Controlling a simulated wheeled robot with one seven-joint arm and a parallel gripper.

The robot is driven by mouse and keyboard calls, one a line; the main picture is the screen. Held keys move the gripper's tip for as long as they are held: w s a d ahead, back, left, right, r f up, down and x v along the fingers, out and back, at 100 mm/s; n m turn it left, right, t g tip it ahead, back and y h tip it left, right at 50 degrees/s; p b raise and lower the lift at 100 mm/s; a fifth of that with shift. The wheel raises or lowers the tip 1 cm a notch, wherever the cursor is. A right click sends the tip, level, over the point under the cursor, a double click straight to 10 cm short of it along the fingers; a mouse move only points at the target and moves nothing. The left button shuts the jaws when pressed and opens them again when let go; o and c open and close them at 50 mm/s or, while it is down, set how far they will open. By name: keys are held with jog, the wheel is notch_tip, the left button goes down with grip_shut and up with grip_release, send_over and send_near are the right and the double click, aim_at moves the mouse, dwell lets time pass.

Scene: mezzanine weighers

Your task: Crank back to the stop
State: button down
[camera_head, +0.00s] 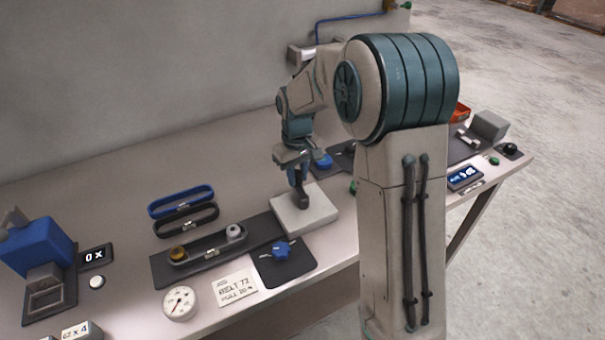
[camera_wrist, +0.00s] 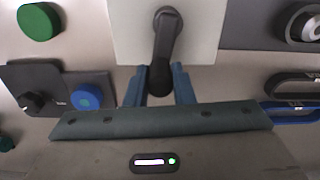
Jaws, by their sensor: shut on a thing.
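The crank is a black arm with a dark hub on a pale square block (camera_head: 318,212). In the wrist view the crank (camera_wrist: 167,35) runs from its hub near the top of the picture straight down to its handle end. My gripper (camera_head: 299,180) is above the block, pointing down. In the wrist view my gripper (camera_wrist: 160,88) has its two blue fingers on either side of the handle end, shut on it. In the head view the fingers hide part of the crank. I cannot make out a stop on the block (camera_wrist: 204,38).
A dark plate with a belt on two pulleys (camera_head: 208,246) lies left of the block. Loose belts (camera_head: 181,202) lie behind. A blue machine (camera_head: 38,246) stands far left.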

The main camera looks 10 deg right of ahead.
jog(key=shift+s+a+r+n, duration=0.1)
jog(key=shift+a+n, duration=0.2)
jog(key=shift+n, duration=0.5)
jog(key=shift+a+n, duration=0.3)
jog(key=shift+n, duration=0.5)
jog(key=c, duration=1.2)
grip_release()
jog(key=shift+c, duration=0.2)
notch_tip(320, 180, up, 14)
jog(key=s+d+f+m+t, duration=0.1)
jog(key=s+d+m, duration=0.1)
jog(key=s, duration=0.6)
jog(key=s+d+f+m+t, duration=0.1)
jog(key=s+d+f+m, duration=0.1)
jog(key=s, duration=0.6)
jog(key=s+d+f+m+t, duration=0.1)
jog(key=s+m, duration=0.3)
jog(key=s, duration=0.4)
jog(key=shift+s+d+f, duration=0.35)
jog(key=shift+d+f, duration=0.25)
jog(key=shift+d, duration=0.1)
